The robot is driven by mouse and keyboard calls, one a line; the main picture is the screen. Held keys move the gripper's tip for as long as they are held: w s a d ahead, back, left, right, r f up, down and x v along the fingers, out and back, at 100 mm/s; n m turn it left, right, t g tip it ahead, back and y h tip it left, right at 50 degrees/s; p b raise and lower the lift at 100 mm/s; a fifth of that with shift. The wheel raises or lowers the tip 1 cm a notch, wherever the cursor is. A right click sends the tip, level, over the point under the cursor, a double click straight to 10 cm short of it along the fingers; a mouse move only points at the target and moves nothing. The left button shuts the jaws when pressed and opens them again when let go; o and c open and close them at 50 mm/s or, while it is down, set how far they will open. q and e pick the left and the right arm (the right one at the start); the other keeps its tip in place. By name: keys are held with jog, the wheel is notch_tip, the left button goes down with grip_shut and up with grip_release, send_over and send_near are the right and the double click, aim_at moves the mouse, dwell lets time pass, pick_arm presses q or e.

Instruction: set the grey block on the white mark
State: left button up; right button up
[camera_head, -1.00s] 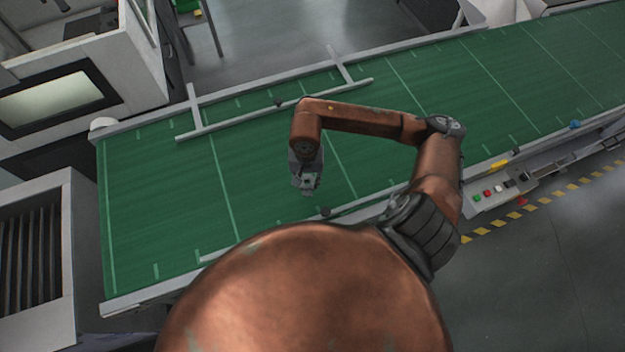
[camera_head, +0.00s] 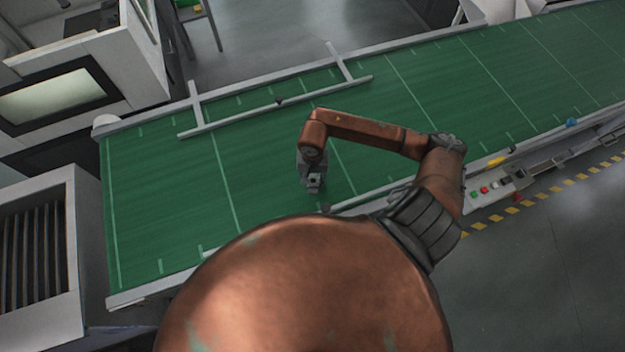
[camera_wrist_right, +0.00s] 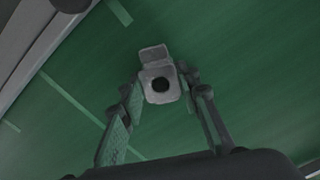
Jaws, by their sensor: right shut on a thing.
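The grey block (camera_wrist_right: 154,58) is a small light grey piece with a dark round spot, seen between the fingertips in the right wrist view. My right gripper (camera_wrist_right: 163,88) is shut on it. In the head view the right gripper (camera_head: 313,182) points down over the green belt, near its front edge; the block is too small there to tell apart from the fingers. I cannot tell whether the block touches the belt. I cannot pick out one white mark among the pale lines on the belt. My left gripper is not in view.
The green conveyor belt (camera_head: 160,190) has pale cross lines and a raised grey guide rail (camera_head: 240,118) along its far side. A control box with buttons (camera_head: 490,188) hangs on the front edge at the right. Machines stand at the left. The belt's left part is clear.

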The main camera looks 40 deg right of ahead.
jog(key=o, duration=0.9)
jog(key=shift+o, duration=1.8)
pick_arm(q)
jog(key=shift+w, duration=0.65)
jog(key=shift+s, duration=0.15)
pick_arm(e)
jog(key=shift+r+p, duration=0.2)
jog(key=shift+p, duration=0.1)
pick_arm(q)
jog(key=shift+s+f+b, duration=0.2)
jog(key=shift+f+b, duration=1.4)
jog(key=shift+b, duration=0.15)
pick_arm(e)
notch_tip(320, 180, up, 12)
